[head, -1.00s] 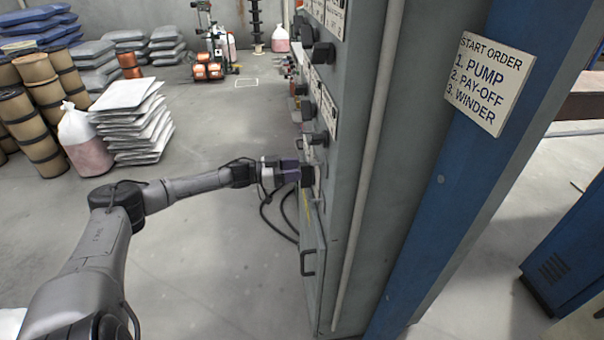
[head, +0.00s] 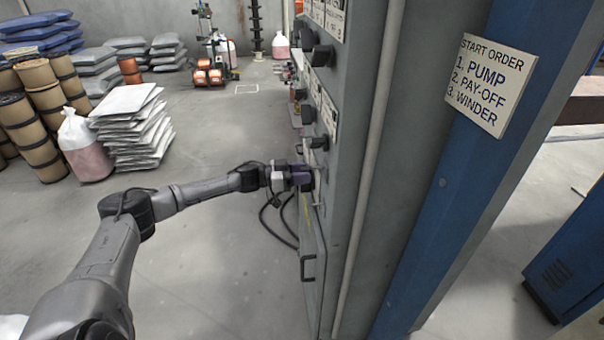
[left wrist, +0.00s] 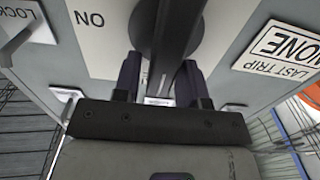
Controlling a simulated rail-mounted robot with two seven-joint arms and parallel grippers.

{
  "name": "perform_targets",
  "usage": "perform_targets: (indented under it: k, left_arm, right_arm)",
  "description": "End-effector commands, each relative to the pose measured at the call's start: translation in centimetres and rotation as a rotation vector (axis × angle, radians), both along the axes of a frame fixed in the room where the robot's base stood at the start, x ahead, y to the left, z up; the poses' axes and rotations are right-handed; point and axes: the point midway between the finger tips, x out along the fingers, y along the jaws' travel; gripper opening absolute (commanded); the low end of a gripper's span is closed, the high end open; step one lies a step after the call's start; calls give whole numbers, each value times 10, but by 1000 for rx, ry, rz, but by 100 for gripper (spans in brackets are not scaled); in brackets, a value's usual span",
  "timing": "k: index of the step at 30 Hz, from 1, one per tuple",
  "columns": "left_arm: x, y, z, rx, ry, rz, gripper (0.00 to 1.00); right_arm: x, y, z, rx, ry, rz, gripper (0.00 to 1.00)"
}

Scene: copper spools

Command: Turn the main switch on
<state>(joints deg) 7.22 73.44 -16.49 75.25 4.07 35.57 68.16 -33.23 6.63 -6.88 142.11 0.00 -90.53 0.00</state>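The main switch is a black rotary switch (left wrist: 172,28) on the grey cabinet (head: 352,150). In the left wrist view its long dark handle runs down between my fingers. An upside-down ON label (left wrist: 90,18) is beside it, at the left. My left gripper (head: 304,178) is at the cabinet face in the head view and mostly hides the switch there. In the left wrist view its two dark fingers (left wrist: 160,85) stand apart, one on each side of the handle. My right gripper is out of view.
More black knobs (head: 322,55) line the cabinet face above my gripper. A door handle (head: 308,267) sticks out below. A START ORDER sign (head: 488,84) hangs on the blue post. Bags (head: 135,125) and spools (head: 33,125) stand at the left. The floor between is clear.

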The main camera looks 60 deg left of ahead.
Motion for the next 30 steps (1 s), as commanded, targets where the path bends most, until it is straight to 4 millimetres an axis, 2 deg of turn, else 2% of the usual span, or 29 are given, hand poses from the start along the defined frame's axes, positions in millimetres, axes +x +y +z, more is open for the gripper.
perform_targets:
  k: [1, 12, 20, 30]
  left_arm:
    - [0, 0, 0, 0, 0, 0, 34]
    - [0, 0, 0, 0, 0, 0, 0]
    - [-1, -1, 2, 35, -15, -1, 0]
    - [-3, -7, 4, 259, -115, 0, 0]
  right_arm:
    - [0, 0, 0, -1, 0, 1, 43]
    - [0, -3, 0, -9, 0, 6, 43]
    - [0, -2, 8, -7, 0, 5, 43]
    - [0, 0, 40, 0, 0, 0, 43]
